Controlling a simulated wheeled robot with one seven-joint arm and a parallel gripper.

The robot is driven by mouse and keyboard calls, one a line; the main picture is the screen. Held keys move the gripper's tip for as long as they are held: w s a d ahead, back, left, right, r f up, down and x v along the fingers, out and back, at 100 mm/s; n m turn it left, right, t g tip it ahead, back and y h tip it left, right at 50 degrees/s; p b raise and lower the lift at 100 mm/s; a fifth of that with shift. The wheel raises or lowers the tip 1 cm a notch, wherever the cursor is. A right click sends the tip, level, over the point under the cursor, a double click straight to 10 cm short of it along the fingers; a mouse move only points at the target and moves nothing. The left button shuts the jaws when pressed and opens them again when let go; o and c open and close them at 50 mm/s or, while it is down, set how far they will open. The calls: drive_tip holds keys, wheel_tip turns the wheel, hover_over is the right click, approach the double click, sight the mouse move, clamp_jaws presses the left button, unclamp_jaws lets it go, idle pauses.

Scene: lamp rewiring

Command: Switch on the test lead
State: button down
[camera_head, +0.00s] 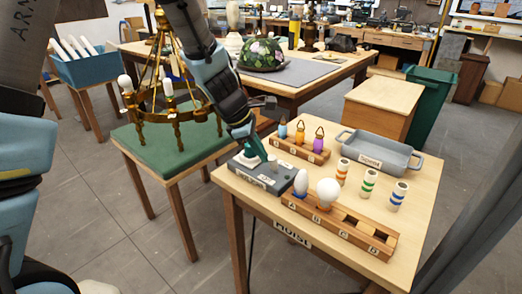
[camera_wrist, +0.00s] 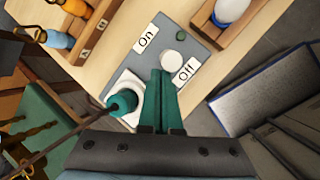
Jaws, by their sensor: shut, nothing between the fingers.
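The test lead's dark grey box (camera_head: 268,177) sits at the table's left corner. In the wrist view its grey top (camera_wrist: 196,35) carries an "On" label (camera_wrist: 146,38) and an "Off" label (camera_wrist: 187,70). A round white knob or button (camera_wrist: 173,60) lies between them, with a small dark green dot (camera_wrist: 181,35) beyond. A teal cylinder (camera_wrist: 122,102) stands at a white square plate (camera_wrist: 128,84). My gripper (camera_head: 259,159) is low over the box; its teal fingers (camera_wrist: 160,73) are together and empty, close to the knob. Whether they touch it I cannot tell.
A wooden rack (camera_head: 343,227) with bulbs and a second rack (camera_head: 298,149) with coloured pieces stand close to the box. Striped cylinders (camera_head: 370,183) and a grey tray (camera_head: 379,150) are farther right. A brass chandelier (camera_head: 172,110) stands on the green-topped table at left.

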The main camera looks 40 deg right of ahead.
drive_tip(key=shift+w+d+r+p, duration=0.1)
drive_tip(key=shift+d+r+p, duration=0.1)
drive_tip(key=shift+d+p, duration=0.2)
drive_tip(key=shift+w+d+r+p, duration=0.15)
drive_tip(key=shift+d+p, duration=0.15)
drive_tip(key=shift+d, duration=0.45)
drive_tip(key=shift+d+f, duration=0.1)
drive_tip(key=shift+f, duration=0.05)
drive_tip(key=shift+r+p, duration=0.85)
drive_tip(key=shift+r, duration=0.05)
